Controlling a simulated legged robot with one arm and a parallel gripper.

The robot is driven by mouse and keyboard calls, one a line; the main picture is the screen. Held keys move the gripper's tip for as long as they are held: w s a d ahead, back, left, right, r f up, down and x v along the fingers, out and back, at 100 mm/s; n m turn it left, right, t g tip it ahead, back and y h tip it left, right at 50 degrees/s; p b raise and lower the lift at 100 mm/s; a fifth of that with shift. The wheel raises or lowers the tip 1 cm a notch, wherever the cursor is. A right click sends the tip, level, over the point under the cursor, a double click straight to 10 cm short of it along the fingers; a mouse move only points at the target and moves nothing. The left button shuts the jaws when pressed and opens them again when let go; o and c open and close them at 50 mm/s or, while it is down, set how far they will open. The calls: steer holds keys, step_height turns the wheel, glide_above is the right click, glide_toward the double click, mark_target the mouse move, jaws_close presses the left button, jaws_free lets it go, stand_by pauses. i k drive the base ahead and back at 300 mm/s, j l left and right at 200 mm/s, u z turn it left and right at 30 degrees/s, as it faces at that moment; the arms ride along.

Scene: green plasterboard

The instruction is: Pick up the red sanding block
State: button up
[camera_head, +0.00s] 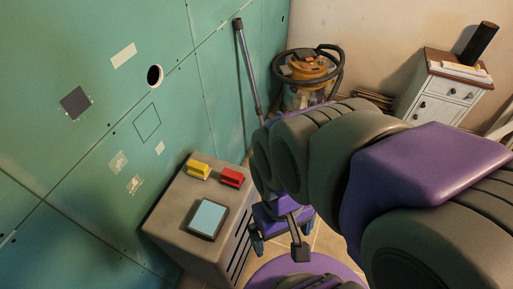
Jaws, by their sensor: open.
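The red sanding block (232,177) lies on top of a grey-brown cabinet (165,214), near its far right edge. A yellow block (199,170) of similar shape sits just to its left, a small gap apart. My gripper (298,251) is at the lower middle, beside the cabinet's right side, below and to the right of the red block. It is open and its jaws are seen only in part. Nothing shows in it. My large purple and grey arm fills the right side of the view.
A light blue pad with a dark border (207,219) lies on the cabinet top in front of the blocks. The green plasterboard wall (90,120) stands close on the left. A vacuum cleaner (308,72) and a white drawer cabinet (441,92) stand at the back.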

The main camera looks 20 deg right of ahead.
mark_target(234, 178)
steer(key=l+u, duration=0.35)
steer(key=l, duration=1)
steer(key=k, duration=0.05)
